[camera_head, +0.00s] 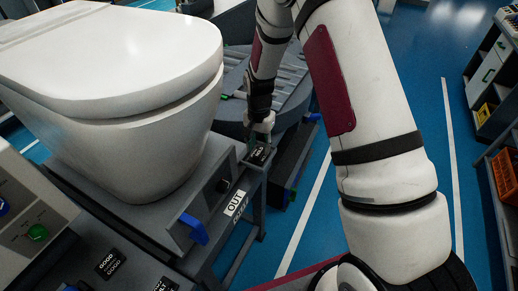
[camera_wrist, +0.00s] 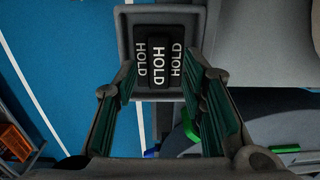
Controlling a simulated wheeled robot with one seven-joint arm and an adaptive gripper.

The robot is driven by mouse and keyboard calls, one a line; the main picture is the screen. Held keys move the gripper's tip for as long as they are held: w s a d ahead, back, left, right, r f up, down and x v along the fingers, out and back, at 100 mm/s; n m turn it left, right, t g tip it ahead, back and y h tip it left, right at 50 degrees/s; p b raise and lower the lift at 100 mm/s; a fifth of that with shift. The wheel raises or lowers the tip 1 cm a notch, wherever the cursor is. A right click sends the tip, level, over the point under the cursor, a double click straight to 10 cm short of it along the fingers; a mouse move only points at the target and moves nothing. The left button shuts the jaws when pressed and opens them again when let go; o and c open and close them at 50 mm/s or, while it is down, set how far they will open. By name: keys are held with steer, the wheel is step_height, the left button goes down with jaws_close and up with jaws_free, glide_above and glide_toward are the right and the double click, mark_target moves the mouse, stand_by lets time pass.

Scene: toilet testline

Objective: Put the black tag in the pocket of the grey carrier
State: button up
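In the wrist view, black tags lettered HOLD (camera_wrist: 159,62) sit in a small grey open-topped holder (camera_wrist: 124,25). The middle tag stands out between two others. My gripper (camera_wrist: 160,78) is open, its teal-padded fingers on either side of the middle tag with gaps showing. In the head view, my gripper (camera_head: 262,128) points down just over the holder with the black tags (camera_head: 259,154), at the corner of the grey carrier (camera_head: 160,222) under the white toilet. I cannot tell whether this holder is the carrier's pocket. The fingertips are small and partly hidden there.
The white toilet (camera_head: 110,65) stands close left of my gripper. An OUT sign (camera_head: 235,203) and a blue handle (camera_head: 193,229) are on the front edge. More black tags, one lettered GOOD (camera_head: 110,263), lie at lower left.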

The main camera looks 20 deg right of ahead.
step_height(320, 180, up, 10)
step_height(320, 180, up, 8)
steer(key=n+t, duration=0.1)
glide_above(259, 152)
steer(key=s, duration=0.3)
steer(key=s+r+n+t, duration=0.1)
steer(key=s+r+n, duration=0.2)
steer(key=s+r, duration=0.5)
steer(key=s+r+n+t, duration=0.1)
steer(key=s+r, duration=0.3)
steer(key=s, duration=0.4)
steer(key=s+r+n+t, duration=0.2)
steer(key=s+r+n, duration=0.1)
steer(key=s, duration=0.5)
steer(key=shift+s+r+n+b, duration=0.35)
steer(key=shift+r+n+b, duration=0.05)
steer(key=shift+n+b, duration=0.1)
steer(key=shift+d, duration=0.1)
